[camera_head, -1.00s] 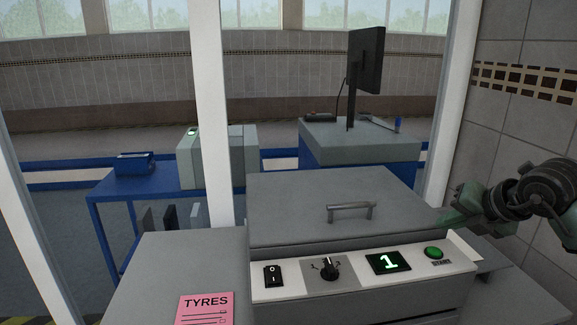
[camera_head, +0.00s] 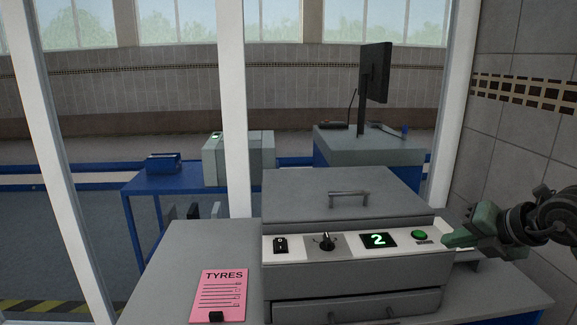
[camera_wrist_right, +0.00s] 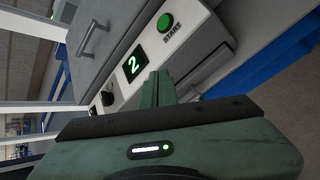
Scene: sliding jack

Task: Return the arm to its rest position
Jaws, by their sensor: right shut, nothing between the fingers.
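My right gripper (camera_head: 447,241) comes in from the right in the head view. Its green fingers are shut with nothing between them, and the tips are just right of the green START button (camera_head: 419,235). The right wrist view also shows the shut fingers (camera_wrist_right: 158,84), pointing at the control panel, with the START button (camera_wrist_right: 165,22) beyond them. I cannot tell whether the tips touch the panel. The display (camera_head: 378,240) on the panel reads 2. My left gripper is not in view.
The grey machine has a closed lid with a handle (camera_head: 348,195), a dark knob (camera_head: 326,241) and a black rocker switch (camera_head: 281,244). A pink TYRES card (camera_head: 219,294) lies to its left. A white post (camera_head: 233,110) stands behind it, and a tiled wall (camera_head: 520,135) is at the right.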

